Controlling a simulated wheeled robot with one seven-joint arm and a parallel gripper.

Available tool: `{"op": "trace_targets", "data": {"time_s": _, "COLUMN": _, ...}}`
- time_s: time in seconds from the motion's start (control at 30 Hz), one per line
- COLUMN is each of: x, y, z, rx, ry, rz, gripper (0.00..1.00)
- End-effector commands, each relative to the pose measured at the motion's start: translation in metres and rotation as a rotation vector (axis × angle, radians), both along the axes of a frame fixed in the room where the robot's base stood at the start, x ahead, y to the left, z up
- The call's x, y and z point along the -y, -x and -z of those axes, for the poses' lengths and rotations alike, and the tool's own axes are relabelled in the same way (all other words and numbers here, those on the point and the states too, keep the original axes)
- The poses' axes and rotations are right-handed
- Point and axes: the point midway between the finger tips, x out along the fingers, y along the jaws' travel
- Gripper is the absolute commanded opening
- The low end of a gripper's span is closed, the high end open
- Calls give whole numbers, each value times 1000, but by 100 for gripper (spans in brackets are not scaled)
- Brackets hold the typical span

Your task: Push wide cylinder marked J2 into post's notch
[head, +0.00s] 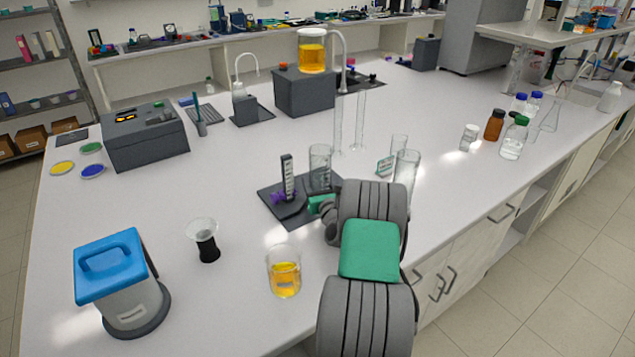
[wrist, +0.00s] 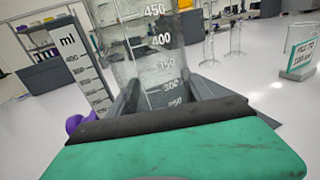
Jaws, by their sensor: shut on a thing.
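A wide clear glass cylinder (head: 320,163) with white graduations stands upright at the dark base plate (head: 268,208). In the wrist view the cylinder (wrist: 155,45) rises between my fingers, its scale facing me. No J2 mark is legible. A dark post with an "ml" scale (head: 287,172) stands on the plate just left of the cylinder; it also shows in the wrist view (wrist: 82,65). I cannot make out the notch or whether the glass touches the post. My gripper (head: 319,194) is shut on the cylinder's lower part, hiding its foot.
A purple part (head: 277,198) sits beside the post. Right of the cylinder are a small sign (head: 385,166) and another glass vessel (head: 406,170). A beaker of orange liquid (head: 284,275) and a black-based funnel-like vessel (head: 206,240) stand in front.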

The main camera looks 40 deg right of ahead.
Motion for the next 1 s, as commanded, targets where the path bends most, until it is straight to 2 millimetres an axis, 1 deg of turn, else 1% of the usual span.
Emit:
{"op": "trace_targets", "data": {"time_s": 0.03, "x": 0, "y": 0, "z": 0, "rx": 0, "ry": 0, "rz": 0, "gripper": 60}}
{"op": "trace_targets", "data": {"time_s": 0.33, "x": 0, "y": 0, "z": 0, "rx": 0, "ry": 0, "rz": 0, "gripper": 84}}
{"op": "trace_targets", "data": {"time_s": 0.6, "x": -1, "y": 3, "z": 1, "rx": -1, "ry": 0, "rz": 1, "gripper": 84}}
{"op": "trace_targets", "data": {"time_s": 0.67, "x": -3, "y": 8, "z": 2, "rx": -2, "ry": -1, "rz": 2, "gripper": 84}}
{"op": "trace_targets", "data": {"time_s": 0.9, "x": -22, "y": 52, "z": 3, "rx": -1, "ry": 0, "rz": 4, "gripper": 84}}
{"op": "trace_targets", "data": {"time_s": 1.0, "x": -28, "y": 65, "z": 2, "rx": 0, "ry": -1, "rz": 2, "gripper": 84}}
